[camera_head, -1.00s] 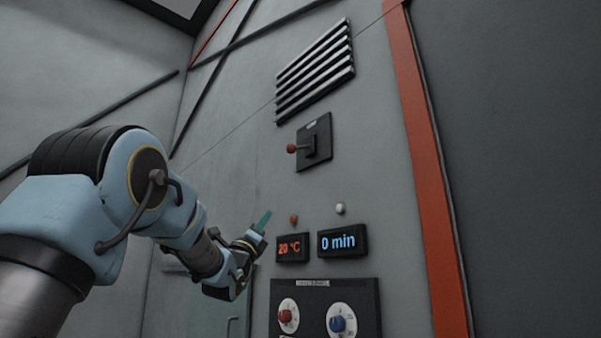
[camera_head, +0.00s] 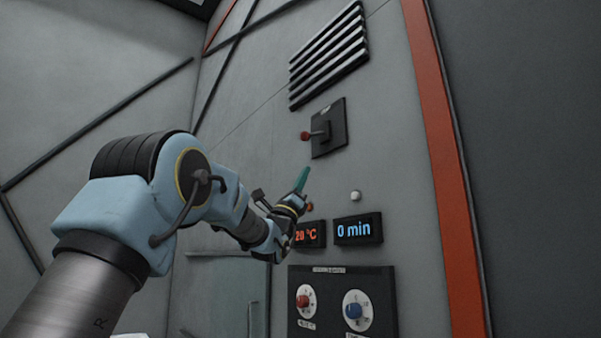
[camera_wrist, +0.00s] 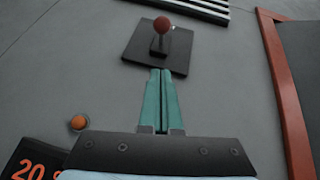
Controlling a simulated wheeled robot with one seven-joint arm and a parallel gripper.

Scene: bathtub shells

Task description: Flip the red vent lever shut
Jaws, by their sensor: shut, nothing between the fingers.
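The red-knobbed vent lever (camera_head: 306,135) sticks out from a dark square plate (camera_head: 330,136) on the grey wall, below the slatted vent (camera_head: 329,58). In the wrist view the lever's red ball (camera_wrist: 162,24) stands above the plate (camera_wrist: 181,50). My gripper (camera_head: 302,178) is below the lever plate in the head view, its green fingers pointing up. In the wrist view the closed fingertips (camera_wrist: 161,72) appear at the plate's lower edge, below the lever. The fingers are together and empty. I cannot tell whether they touch the plate.
A red temperature display (camera_head: 309,234) and a blue "0 min" display (camera_head: 357,229) sit below the lever, with a small white knob (camera_head: 355,196) and an orange knob (camera_wrist: 78,122). A dial panel (camera_head: 330,318) is lower down. A red strip (camera_head: 447,170) runs along the right.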

